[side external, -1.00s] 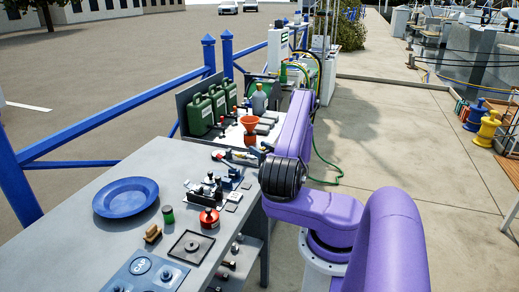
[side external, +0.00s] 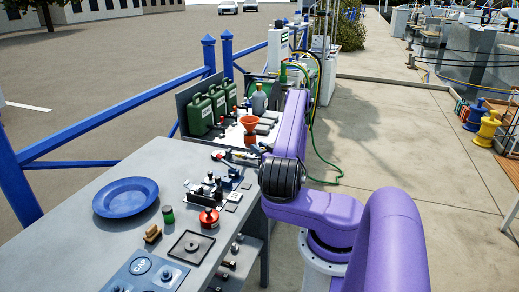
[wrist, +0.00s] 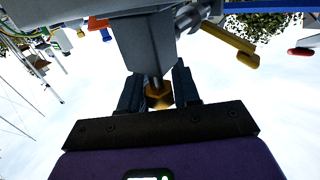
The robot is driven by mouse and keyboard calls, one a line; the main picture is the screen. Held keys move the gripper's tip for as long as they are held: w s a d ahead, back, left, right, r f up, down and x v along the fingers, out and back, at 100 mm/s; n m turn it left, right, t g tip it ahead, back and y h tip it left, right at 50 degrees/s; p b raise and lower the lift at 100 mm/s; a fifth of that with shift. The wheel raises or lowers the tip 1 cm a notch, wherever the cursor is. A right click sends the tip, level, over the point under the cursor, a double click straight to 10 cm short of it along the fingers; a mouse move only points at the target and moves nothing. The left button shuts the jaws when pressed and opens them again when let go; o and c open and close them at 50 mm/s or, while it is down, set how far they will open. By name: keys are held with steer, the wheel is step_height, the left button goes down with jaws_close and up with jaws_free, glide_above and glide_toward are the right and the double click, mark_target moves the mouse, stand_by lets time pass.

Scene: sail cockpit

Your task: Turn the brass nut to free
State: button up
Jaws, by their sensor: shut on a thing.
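The brass nut (wrist: 159,96) shows in the wrist view, on a grey metal shaft under a large grey block-like fitting (wrist: 147,45). My gripper (wrist: 158,92) has its two dark fingers on either side of the nut and is shut on it. The fingers hide the nut's sides. In the side external view my arm hides most of the gripper and I cannot make out the nut there.
On the grey bench are a blue plate (side external: 125,198), a red can (side external: 209,218), a small green jar (side external: 168,214) and a dark square tray (side external: 191,246). An orange funnel (side external: 249,125) and green canisters (side external: 200,115) stand behind.

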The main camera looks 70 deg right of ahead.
stand_by(0.3)
steer(key=o, duration=1)
steer(key=shift+s, duration=0.1)
steer(key=v, duration=1.7)
steer(key=shift+a, duration=0.2)
